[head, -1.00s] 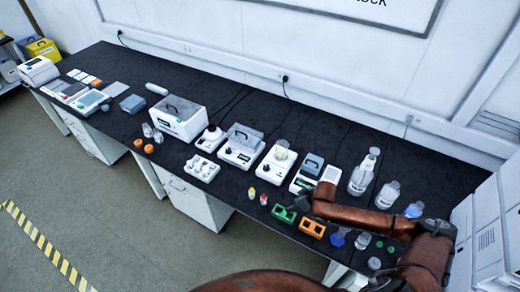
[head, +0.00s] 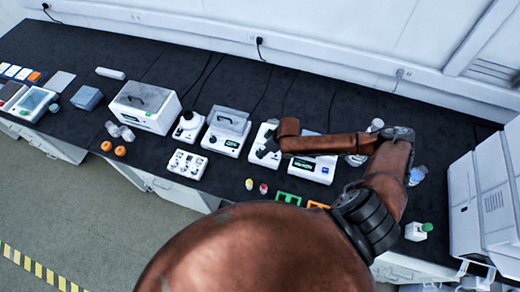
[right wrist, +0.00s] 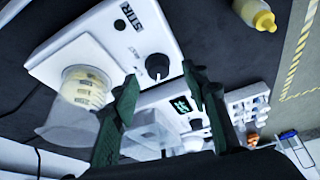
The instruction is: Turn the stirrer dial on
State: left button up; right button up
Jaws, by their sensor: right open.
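The stirrer (right wrist: 75,42) is a white box marked STIR, with a black dial (right wrist: 157,66) and a small green spot beside the label. A clear beaker (right wrist: 82,115) with yellowish contents stands on its plate. In the head view the stirrer (head: 259,133) is partly hidden by my right arm. My right gripper (right wrist: 159,76) is open; its dark green fingers appear on either side of the dial in the wrist view. I cannot tell whether they touch it. The head view shows this gripper (head: 266,151) at the stirrer's front. My left gripper is not in view.
A device with a clear cover (head: 228,122) stands left of the stirrer, and another with a lit display (head: 314,168) stands right. Small vials (head: 256,186) and a green rack (head: 288,198) lie in front. Bare black bench (head: 190,70) lies behind.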

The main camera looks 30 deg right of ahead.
aim_at(259, 152)
jog(key=w+f, duration=0.2)
jog(key=shift+w+a+f, duration=0.15)
jog(key=shift+a+f, duration=0.2)
jog(key=shift+f, duration=0.4)
jog(key=shift+w+f, duration=0.1)
jog(key=shift+c, duration=0.8)
jog(key=c, duration=0.9)
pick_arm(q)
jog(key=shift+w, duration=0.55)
pick_arm(e)
jog(key=shift+a, duration=0.1)
grip_shut()
